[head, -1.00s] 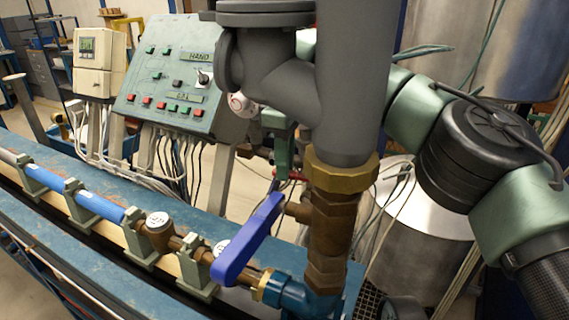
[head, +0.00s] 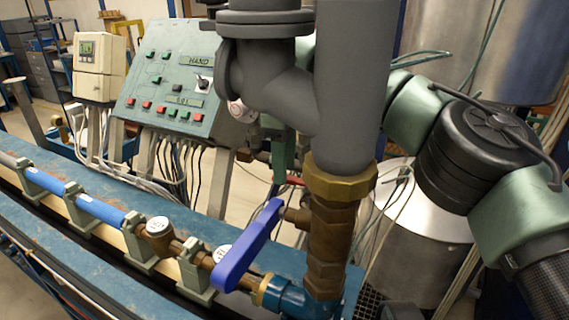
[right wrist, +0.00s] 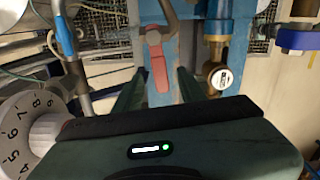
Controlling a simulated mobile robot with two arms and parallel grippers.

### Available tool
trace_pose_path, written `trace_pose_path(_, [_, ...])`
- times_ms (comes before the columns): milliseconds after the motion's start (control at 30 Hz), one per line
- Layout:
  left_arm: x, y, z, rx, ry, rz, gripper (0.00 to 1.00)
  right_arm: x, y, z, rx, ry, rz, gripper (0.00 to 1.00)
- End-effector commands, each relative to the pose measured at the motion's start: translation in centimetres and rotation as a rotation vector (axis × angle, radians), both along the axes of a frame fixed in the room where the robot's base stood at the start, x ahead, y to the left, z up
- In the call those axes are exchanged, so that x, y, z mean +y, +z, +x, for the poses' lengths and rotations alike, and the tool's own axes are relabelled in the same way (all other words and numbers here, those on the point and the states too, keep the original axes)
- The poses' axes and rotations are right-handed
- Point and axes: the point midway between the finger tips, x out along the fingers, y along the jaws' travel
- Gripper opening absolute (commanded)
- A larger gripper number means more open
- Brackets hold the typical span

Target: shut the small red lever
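The small red lever (right wrist: 158,68) hangs down from a round metal pivot in the right wrist view. In the head view only a sliver of red (head: 293,181) shows, beside the brass fitting. My right gripper (right wrist: 161,76) is open, with one dark green finger on each side of the lever and gaps between them and it. In the head view the right gripper (head: 278,155) is mostly hidden behind the thick grey pipe. My left gripper is in neither view.
A large blue lever (head: 247,245) and the grey pipe (head: 350,90) stand in front of my right gripper. A control panel (head: 172,85) stands behind at the left. A dial (right wrist: 30,125) and a round gauge (right wrist: 221,78) flank the gripper in the wrist view.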

Motion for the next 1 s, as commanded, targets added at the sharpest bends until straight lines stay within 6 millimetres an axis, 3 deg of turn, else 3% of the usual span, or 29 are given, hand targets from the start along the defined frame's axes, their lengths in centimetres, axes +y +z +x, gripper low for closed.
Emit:
trace_pose_path(400, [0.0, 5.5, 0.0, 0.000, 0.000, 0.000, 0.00, 0.0, 6.5, 0.0, -0.001, -0.001, 0.001, 0.40])
trace_pose_path(767, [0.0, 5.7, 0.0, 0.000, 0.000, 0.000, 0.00, 0.0, 6.9, 0.0, -0.001, -0.001, 0.000, 0.40])
trace_pose_path(900, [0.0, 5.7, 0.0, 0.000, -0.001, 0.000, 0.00, 0.0, 6.9, 0.0, 0.000, -0.001, 0.001, 0.04])
trace_pose_path(1000, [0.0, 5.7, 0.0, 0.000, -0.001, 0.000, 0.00, 0.0, 6.8, 0.0, 0.003, 0.000, 0.004, 0.00])
